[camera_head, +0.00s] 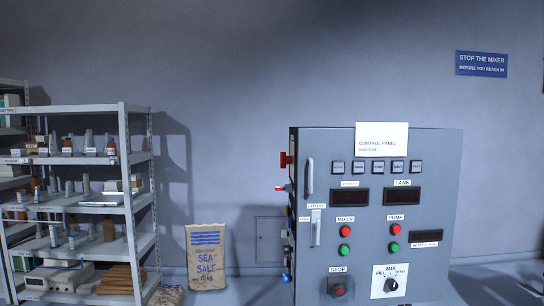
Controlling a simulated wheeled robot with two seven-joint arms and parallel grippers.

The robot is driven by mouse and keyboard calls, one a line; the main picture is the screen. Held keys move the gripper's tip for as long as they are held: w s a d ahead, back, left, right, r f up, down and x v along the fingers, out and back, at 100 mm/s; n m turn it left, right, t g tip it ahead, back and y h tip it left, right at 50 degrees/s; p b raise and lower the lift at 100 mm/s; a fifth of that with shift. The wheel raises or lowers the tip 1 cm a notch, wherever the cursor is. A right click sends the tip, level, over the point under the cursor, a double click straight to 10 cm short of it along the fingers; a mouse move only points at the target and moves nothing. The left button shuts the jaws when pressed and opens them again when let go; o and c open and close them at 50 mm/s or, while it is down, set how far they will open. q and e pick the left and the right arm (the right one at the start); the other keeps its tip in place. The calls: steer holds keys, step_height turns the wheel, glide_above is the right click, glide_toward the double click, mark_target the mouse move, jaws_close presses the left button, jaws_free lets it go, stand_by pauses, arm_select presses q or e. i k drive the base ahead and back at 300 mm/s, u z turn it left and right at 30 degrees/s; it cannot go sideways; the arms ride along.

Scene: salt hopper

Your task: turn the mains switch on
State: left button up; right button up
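A grey control panel cabinet (447,185) stands right of centre. A red switch-like part (285,160) sticks out from its left side near the top, with a smaller red-tipped part (281,188) below it. I cannot read a mains label on either, nor tell their position. A pale upright lever or handle (316,228) is on the lower left of the front. Neither of my grippers is in view.
The front has red and green buttons for mixer (345,231) and pump (395,230), a stop button (339,291) and a rotary knob (390,285). A sea salt sack (206,257) and loaded shelves (122,150) stand left. Floor shows between sack and cabinet.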

mark_target(284, 160)
steer(key=u, duration=0.9)
steer(key=i, duration=1.9)
steer(key=z, duration=0.5)
